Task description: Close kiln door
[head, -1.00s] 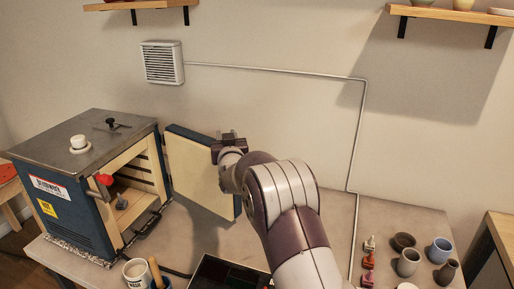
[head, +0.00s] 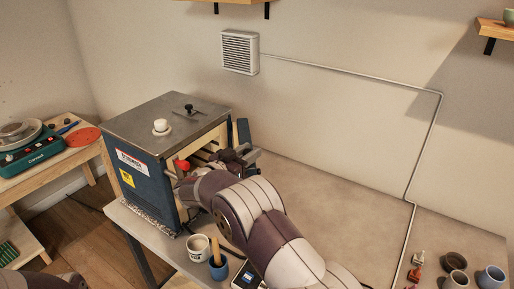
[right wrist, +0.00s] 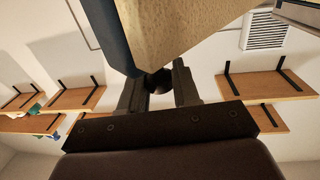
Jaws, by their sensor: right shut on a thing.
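The kiln (head: 145,155) is a blue box with a grey metal top at the left of the head view. Its front opening (head: 196,150) still shows as a gap with pale lining, partly behind my arm. Only a narrow blue strip of the kiln door (head: 243,133) shows behind my right gripper (head: 234,158). In the right wrist view the door's blue side and cream lining (right wrist: 185,30) fill the top. My right gripper (right wrist: 158,88) is shut there, with a dark rounded part at the door between its fingers. My left gripper is out of view.
A white mug (head: 198,248) and a blue cup with a wooden tool (head: 218,268) stand in front of the kiln. Small pots (head: 453,262) stand at the far right. The table's middle (head: 330,205) is clear. A side table (head: 50,160) stands left.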

